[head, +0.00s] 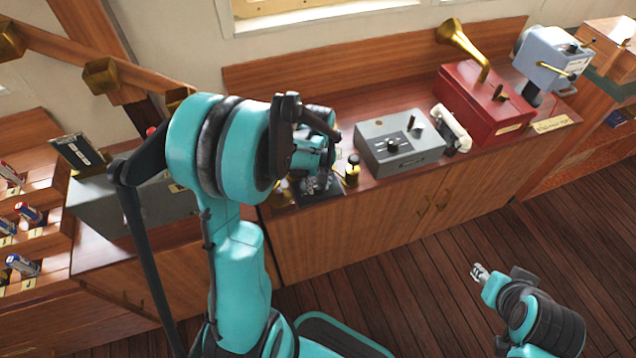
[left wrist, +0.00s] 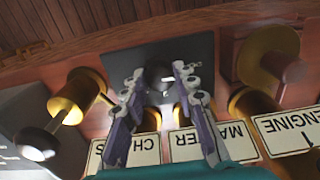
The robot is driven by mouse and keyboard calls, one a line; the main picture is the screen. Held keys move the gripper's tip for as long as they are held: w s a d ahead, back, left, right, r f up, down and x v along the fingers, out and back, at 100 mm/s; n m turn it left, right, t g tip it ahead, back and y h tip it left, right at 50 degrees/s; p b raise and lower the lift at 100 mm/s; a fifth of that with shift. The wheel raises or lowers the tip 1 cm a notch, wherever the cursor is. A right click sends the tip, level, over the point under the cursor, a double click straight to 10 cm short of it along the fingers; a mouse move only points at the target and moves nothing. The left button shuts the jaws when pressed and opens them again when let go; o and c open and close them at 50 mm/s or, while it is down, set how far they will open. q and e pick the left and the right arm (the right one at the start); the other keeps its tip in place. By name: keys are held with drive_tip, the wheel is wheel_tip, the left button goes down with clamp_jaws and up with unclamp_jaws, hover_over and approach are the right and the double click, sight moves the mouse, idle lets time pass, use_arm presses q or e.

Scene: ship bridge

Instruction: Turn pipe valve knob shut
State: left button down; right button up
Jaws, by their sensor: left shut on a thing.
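A dark round knob (left wrist: 158,72) sits on a dark square plate (left wrist: 203,48) in the left wrist view. My left gripper (left wrist: 159,84) has one finger on each side of the knob and is shut on it. I cannot tell the knob's turn angle. In the head view my left gripper (head: 318,172) reaches down to the counter, and my arm hides the knob there. My right gripper (head: 480,272) is over the floor at lower right, far from the counter; its fingers are too small to judge.
Brass levers stand either side of the plate, one with a black ball (left wrist: 36,143). Labels reading MASTER (left wrist: 212,140) and ENGINE 1 (left wrist: 288,130) lie close by. On the counter stand a grey box (head: 399,150) and a red box with a brass horn (head: 484,107). The floor is clear.

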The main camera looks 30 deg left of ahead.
sight(318, 186)
use_arm(q)
drive_tip(key=c, duration=1.2)
unclamp_jaws()
wheel_tip(318, 186, up, 12)
